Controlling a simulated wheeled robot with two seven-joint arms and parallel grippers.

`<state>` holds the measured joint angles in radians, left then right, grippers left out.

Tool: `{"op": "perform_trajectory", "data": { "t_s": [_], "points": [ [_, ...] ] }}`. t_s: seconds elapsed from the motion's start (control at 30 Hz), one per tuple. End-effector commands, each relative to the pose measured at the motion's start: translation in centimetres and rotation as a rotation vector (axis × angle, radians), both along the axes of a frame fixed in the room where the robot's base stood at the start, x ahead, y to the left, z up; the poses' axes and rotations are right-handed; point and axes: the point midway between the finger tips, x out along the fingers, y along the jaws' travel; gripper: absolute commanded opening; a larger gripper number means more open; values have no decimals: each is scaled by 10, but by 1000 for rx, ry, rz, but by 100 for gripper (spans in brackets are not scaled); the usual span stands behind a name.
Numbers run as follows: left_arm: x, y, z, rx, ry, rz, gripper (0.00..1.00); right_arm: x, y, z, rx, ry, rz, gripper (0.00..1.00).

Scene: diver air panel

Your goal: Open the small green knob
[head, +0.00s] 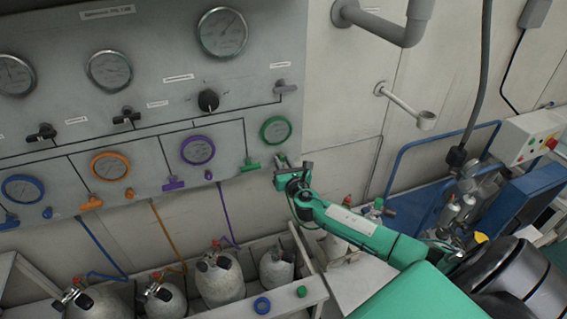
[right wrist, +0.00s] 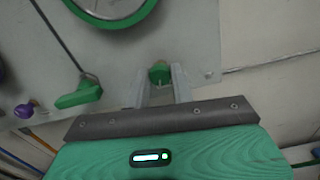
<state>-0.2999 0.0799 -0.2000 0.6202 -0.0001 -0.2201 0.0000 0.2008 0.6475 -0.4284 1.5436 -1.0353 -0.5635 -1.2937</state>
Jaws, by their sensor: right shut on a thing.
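The small green knob (right wrist: 159,72) sits low on the grey panel, near its right edge, in the right wrist view. My right gripper (right wrist: 160,84) has its two fingers on either side of it and is shut on it. In the head view my right gripper (head: 282,162) reaches the panel's lower right corner and hides most of the knob. Left of the knob is a larger green lever handle (head: 250,165), also in the right wrist view (right wrist: 79,94). A green-rimmed gauge (head: 276,130) is just above. My left gripper is not in view.
Matching purple (head: 208,174), orange (head: 129,193) and blue (head: 47,212) knobs line the panel's lower edge. Gas cylinders (head: 220,280) stand in a rack below. A bracket (head: 405,105) sticks out of the wall on the right. A blue machine (head: 530,195) stands further right.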

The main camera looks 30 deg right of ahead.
Motion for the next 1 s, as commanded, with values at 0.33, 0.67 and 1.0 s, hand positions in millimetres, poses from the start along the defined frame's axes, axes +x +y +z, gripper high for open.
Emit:
{"op": "perform_trajectory", "data": {
  "t_s": [0.33, 0.67, 1.0],
  "points": [
    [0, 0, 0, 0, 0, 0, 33, 0, 0, -1, 1, 2, 0, 46],
    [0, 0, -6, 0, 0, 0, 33, -17, 4, -3, 2, 1, 2, 46],
    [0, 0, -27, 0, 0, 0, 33, -80, 20, -5, 1, 4, 3, 46]
  ]
}}
